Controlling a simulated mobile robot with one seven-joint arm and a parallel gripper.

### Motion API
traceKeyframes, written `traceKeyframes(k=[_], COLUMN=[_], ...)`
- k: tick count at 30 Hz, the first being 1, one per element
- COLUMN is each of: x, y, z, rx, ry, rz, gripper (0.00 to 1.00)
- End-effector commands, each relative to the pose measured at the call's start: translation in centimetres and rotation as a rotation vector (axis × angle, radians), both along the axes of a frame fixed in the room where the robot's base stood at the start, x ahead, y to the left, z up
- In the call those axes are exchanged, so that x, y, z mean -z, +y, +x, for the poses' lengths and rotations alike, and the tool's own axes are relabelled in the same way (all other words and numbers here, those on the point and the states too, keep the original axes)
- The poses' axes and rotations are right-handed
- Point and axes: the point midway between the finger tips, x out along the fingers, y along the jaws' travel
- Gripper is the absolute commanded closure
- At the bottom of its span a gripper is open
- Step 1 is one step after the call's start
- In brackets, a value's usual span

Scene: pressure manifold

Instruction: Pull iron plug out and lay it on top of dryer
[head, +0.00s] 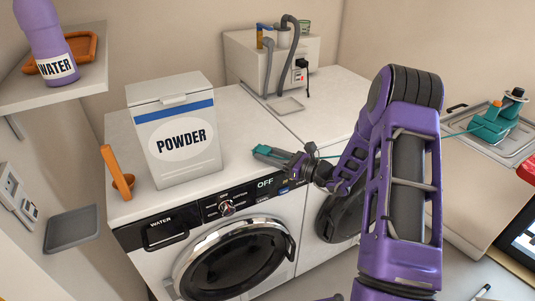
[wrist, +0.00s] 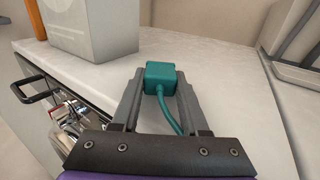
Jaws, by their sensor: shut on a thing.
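My gripper (head: 268,153) is shut on the teal iron plug (wrist: 161,76), with one finger on each side of it. The plug (head: 262,150) is over the front right part of the left machine's white top (head: 240,110); I cannot tell whether it touches the surface. Its teal cord runs back under my wrist and on to the right, towards the teal iron (head: 492,124). The right machine (head: 335,100) has a dark round door, partly hidden by my arm. No readable label shows which machine is the dryer.
A POWDER box (head: 175,135) and an orange scoop (head: 118,175) stand on the left machine. A pale unit with grey hoses (head: 270,55) stands behind. A shelf with a purple WATER bottle (head: 48,45) is at upper left. The front right of the left top is clear.

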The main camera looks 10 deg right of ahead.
Motion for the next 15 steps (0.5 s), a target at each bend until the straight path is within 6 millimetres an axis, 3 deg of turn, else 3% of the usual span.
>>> traceKeyframes(k=[8,9,14,15], x=[0.63,0.53,0.52,0.52], y=[-0.01,-0.01,-0.02,-0.02], z=[0.01,0.01,0.01,0.01], rx=[0.0,0.0,0.0,0.0], ry=[0.0,-0.001,-0.001,0.0], rz=[0.0,-0.001,-0.001,0.0], gripper=[1.0,0.51,0.22,0.21])
